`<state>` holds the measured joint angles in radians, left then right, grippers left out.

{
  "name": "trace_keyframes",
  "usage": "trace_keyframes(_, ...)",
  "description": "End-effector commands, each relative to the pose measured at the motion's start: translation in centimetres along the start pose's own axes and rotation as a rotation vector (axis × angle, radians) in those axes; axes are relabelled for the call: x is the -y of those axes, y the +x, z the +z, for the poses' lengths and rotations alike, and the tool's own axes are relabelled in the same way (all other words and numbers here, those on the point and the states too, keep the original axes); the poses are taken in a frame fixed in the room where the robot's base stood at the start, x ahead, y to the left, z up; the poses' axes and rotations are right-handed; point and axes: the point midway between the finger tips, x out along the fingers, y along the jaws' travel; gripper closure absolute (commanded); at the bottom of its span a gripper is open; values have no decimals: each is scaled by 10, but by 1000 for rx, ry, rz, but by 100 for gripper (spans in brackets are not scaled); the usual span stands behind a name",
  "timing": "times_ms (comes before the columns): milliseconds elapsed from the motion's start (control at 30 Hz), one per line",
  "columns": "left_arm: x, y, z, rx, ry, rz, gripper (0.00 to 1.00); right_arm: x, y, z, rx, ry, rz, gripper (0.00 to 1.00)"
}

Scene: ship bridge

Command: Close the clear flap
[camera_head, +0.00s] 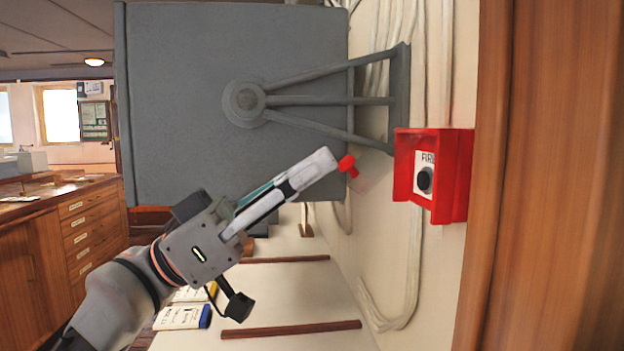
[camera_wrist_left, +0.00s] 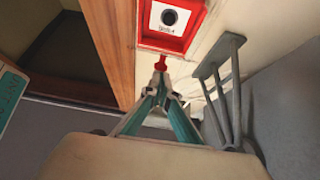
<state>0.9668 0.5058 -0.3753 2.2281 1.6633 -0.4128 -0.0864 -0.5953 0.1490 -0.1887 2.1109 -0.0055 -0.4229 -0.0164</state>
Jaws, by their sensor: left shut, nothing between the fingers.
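A red fire call box (camera_head: 458,172) with a black round button on a white "FIRE" plate is fixed to the wall; it also shows at the top of the left wrist view (camera_wrist_left: 187,44). The clear flap (camera_head: 374,173) stands swung out from the box, faint and hard to see, with a red knob (camera_head: 348,165) at its outer end. The button is uncovered. My left gripper (camera_head: 328,160) is shut and empty, its fingertips at the red knob; I cannot tell whether they touch. The knob shows just beyond the fingertips in the left wrist view (camera_wrist_left: 160,63). My right gripper is not in view.
A large grey cabinet (camera_head: 190,100) and its metal bracket (camera_head: 400,95) are close above and behind my left gripper. A wooden door frame (camera_head: 540,180) stands right of the box. Cables run down the wall. Wooden drawers (camera_head: 95,225) are at the left.

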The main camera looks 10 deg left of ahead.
Motion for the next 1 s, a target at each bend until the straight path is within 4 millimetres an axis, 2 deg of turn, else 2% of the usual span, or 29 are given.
trace_keyframes(33, 4, -5, 15, -36, -17, -5, 100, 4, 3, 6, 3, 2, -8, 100)
trace_keyframes(367, 1, -2, 43, -23, 0, 2, 100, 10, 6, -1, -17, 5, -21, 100)
trace_keyframes(700, 0, 10, 74, -25, 3, 4, 100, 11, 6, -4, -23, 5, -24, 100)
trace_keyframes(1000, -1, 20, 91, -26, 2, 5, 100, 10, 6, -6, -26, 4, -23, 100)
